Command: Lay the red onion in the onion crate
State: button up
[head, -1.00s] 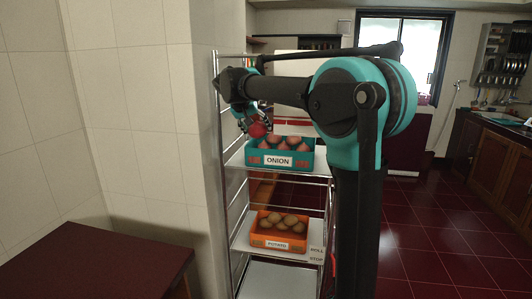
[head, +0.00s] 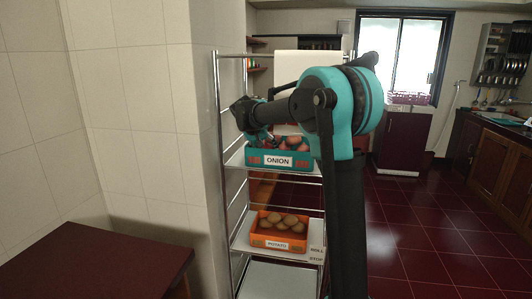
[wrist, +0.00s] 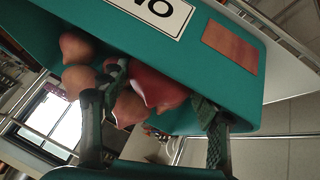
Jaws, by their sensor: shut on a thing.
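The onion crate (head: 252,160) is a teal box labelled ONION on the upper shelf, with several onions in it. In the wrist view its teal wall (wrist: 225,85) fills the upper right, and the picture is tilted. My gripper (wrist: 160,92) is shut on the red onion (wrist: 158,88), one finger on each side. The red onion is at the crate's opening, beside paler onions (wrist: 76,48). I cannot tell whether it touches them. In the head view my gripper (head: 266,138) is just over the crate's left part, and the held onion is hard to make out.
An orange potato crate (head: 256,238) stands on the lower shelf (head: 308,258). Metal shelf posts (head: 217,110) rise left of the crate, close to a tiled wall pillar (head: 180,130). A dark red table top (head: 95,260) is at the lower left. Open floor lies to the right.

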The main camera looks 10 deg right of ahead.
jog(key=shift+w+d+g+y, duration=0.1)
jog(key=shift+g+y, duration=0.3)
jog(key=shift+g, duration=0.15)
jog(key=shift+w+d+g+y, duration=0.1)
jog(key=shift+g+y, duration=0.3)
jog(key=shift+g, duration=0.15)
jog(key=shift+a+f, duration=0.1)
jog(key=shift+f, duration=0.6)
jog(key=o, duration=1.3)
jog(key=shift+f, duration=0.15)
jog(key=v, duration=1.2)
